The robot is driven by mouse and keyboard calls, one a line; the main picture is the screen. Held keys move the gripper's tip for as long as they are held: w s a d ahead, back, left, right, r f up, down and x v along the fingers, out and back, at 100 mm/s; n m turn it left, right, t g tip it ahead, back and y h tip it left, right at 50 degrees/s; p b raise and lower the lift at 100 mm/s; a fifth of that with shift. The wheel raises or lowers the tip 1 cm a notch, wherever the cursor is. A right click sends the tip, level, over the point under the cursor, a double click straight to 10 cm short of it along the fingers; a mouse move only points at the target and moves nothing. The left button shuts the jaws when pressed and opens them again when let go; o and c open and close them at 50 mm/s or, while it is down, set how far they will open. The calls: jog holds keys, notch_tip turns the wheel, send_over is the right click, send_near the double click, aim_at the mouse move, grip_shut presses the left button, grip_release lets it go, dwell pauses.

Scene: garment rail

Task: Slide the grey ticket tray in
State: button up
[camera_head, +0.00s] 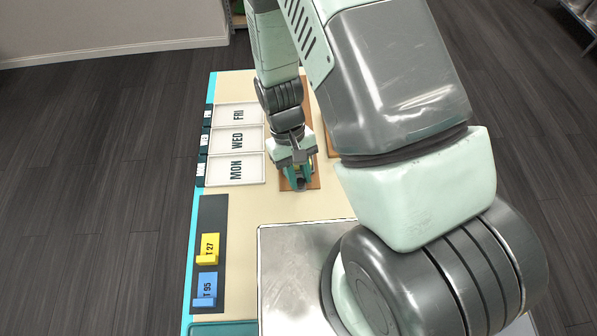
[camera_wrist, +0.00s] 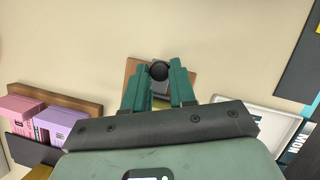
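A dark grey tray (camera_head: 219,214) lies along the left side of the table in the head view, holding a yellow ticket marked T 27 (camera_head: 207,247) and a blue one marked T 95 (camera_head: 204,287). A dark grey panel, perhaps this tray, shows at the upper right of the wrist view (camera_wrist: 304,65). My gripper (camera_head: 301,184) is well apart from it, low over a brown wooden board (camera_head: 286,184). In the wrist view its teal fingers (camera_wrist: 159,72) stand on both sides of a round black knob (camera_wrist: 159,71); whether they grip it is unclear.
White trays marked MON (camera_head: 249,168), WED (camera_head: 250,140) and FRI (camera_head: 251,114) stand left of my gripper. A metal plate (camera_head: 290,260) lies in front. Pink and purple boxes (camera_wrist: 62,123) show in the wrist view. The beige tabletop between the dark tray and metal plate is clear.

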grip_shut()
jog(key=w, duration=0.7)
jog(key=shift+w, duration=0.35)
jog(key=o, duration=0.9)
grip_release()
jog(key=shift+c, duration=0.2)
jog(key=shift+s, duration=0.1)
jog(key=v, duration=1.1)
